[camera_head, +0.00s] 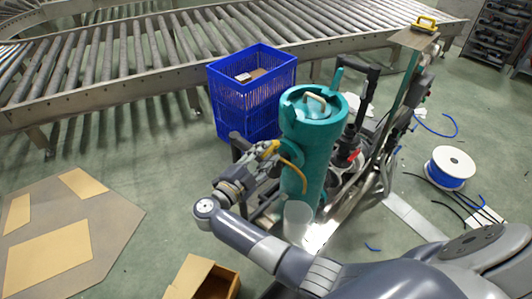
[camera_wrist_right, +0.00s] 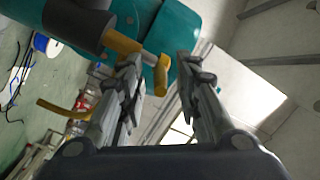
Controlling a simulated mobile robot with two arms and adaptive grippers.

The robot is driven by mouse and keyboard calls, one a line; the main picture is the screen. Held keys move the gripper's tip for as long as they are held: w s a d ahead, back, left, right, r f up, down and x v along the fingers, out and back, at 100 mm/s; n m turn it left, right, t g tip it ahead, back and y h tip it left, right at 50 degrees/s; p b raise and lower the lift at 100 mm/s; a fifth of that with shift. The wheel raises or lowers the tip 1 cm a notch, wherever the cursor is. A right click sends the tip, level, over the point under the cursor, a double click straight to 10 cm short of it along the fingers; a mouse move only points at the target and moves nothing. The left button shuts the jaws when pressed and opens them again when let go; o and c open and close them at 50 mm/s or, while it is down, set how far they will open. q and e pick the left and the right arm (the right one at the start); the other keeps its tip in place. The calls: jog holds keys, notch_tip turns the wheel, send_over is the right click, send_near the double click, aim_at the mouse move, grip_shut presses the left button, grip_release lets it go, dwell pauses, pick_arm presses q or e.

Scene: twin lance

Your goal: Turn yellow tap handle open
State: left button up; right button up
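The yellow tap handle (camera_head: 268,147) is on the side of an upright teal cylinder (camera_head: 318,140) in the head view. In the right wrist view the handle (camera_wrist_right: 160,72) runs from a dark fitting and its bent end lies between my fingertips. My right gripper (camera_head: 255,158) is at the handle, with its fingers spread on both sides in the wrist view (camera_wrist_right: 160,66). A gap shows between the handle and the right-hand finger; contact with the left-hand finger cannot be told. My left gripper is not in view.
An orange curved bar (camera_head: 294,172) sticks out near the cylinder and below the handle. A blue crate (camera_head: 240,100) stands behind, before a roller conveyor (camera_head: 120,60). A metal frame with hoses (camera_head: 385,130) is right of the cylinder. A cable spool (camera_head: 450,165) lies on the floor.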

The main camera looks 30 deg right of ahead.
grip_shut()
jog(key=shift+s, duration=0.1)
